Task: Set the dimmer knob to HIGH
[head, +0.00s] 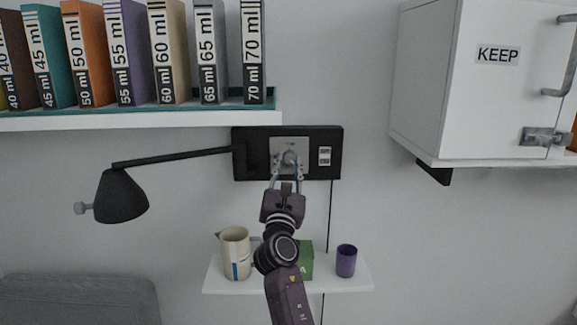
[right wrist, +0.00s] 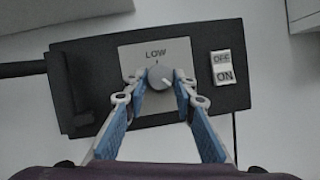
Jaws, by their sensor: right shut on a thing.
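The dimmer knob (head: 290,157) is a small round grey knob on a light square plate, on the black wall panel (head: 250,135). In the right wrist view the knob (right wrist: 160,75) sits below the word LOW (right wrist: 155,53) and a short tick. A pale line on the knob seems to point to the lower right, away from LOW. No HIGH label is readable; the lower plate is partly hidden by the fingers. My right gripper (head: 288,172) is shut on the knob, one fingertip on each side (right wrist: 158,82). My left gripper is not in view.
An OFF/ON switch (right wrist: 226,67) is right of the knob. A black lamp (head: 121,196) reaches left from the panel. A binder shelf (head: 140,120) hangs above left, a white cabinet (head: 470,85) at right. A small shelf (head: 215,280) below holds a jug (head: 236,253) and purple cup (head: 346,261).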

